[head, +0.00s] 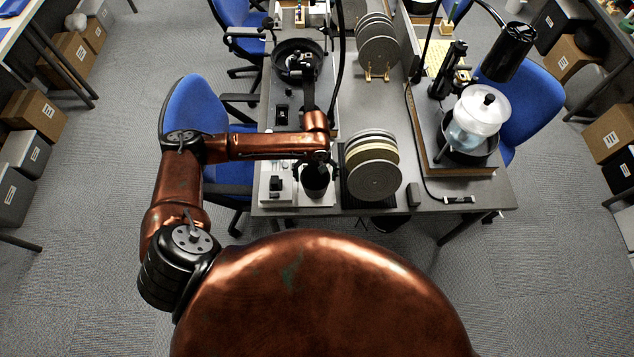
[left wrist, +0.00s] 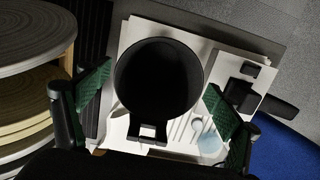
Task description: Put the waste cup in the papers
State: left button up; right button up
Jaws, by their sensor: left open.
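A black round cup, which I take for the waste cup (head: 315,186), stands at the table's near edge on a pale, flat tray-like board (head: 290,196). In the left wrist view the cup (left wrist: 158,78) shows from above, its inside dark. My left gripper (head: 317,162) is directly over the cup. Its green-padded fingers (left wrist: 159,90) are open, one on either side of the cup, with gaps showing. A yellow sheet of paper (head: 437,58) lies farther back on the right, partly hidden by black equipment. No other papers are clear to me. My right gripper is not in view.
A rack of upright discs (head: 374,178) stands close to the right of the cup. A small black block (head: 276,184) is on its left. A faceting machine with a clear bowl (head: 478,112) fills the right side. Another disc rack (head: 377,45) stands farther back.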

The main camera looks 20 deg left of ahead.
pick_arm(q)
notch_tip(320, 180, up, 6)
jog(key=shift+w, duration=0.25)
dwell(0.5)
